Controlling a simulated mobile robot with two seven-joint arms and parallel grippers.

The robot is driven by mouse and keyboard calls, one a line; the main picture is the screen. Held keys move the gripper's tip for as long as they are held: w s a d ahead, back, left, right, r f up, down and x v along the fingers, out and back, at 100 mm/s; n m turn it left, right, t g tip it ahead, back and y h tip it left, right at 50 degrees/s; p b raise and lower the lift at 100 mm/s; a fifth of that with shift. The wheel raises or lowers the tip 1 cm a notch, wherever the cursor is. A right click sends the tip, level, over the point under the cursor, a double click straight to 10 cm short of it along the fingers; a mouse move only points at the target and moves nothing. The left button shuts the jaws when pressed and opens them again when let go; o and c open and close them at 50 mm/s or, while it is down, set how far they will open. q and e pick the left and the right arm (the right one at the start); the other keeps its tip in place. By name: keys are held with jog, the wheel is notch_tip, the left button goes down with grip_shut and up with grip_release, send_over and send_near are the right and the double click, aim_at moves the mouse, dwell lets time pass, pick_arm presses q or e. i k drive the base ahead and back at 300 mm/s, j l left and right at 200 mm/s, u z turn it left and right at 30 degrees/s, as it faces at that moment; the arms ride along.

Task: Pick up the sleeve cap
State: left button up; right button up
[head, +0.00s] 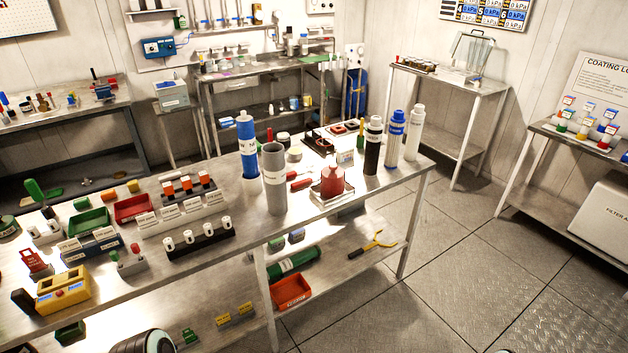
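I cannot tell for certain which piece is the sleeve cap. On the long metal bench (335,205) stands an upright grey cylinder (275,180), like a sleeve, with a label around it. Behind it to the left is a taller blue cylinder (248,145) with a white label band. To the right stand a black bottle with a pale top (373,150), a white bottle with a blue top (395,140) and an all-white bottle (414,135). A red, rounded piece (333,181) sits between them on a small tray. Neither of my grippers is in view.
Left on the bench are a green bin (89,222), a red bin (134,208), small racks and a yellow device (64,290). The lower shelf holds a red tray (291,291) and a yellow-handled tool (372,246). Other benches line the walls; the floor (420,290) at right is clear.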

aim_at(332, 177)
jog(key=i+l+u, duration=0.1)
jog(key=u, duration=0.4)
jog(key=i+l+u, duration=0.1)
jog(key=u, duration=0.4)
jog(key=i+l+u, duration=0.2)
jog(key=l, duration=0.15)
jog(key=l+u, duration=0.2)
jog(key=i+l+u, duration=0.2)
jog(key=l, duration=0.3)
jog(key=l+u, duration=0.15)
jog(key=l, duration=0.9)
jog(key=i, duration=0.05)
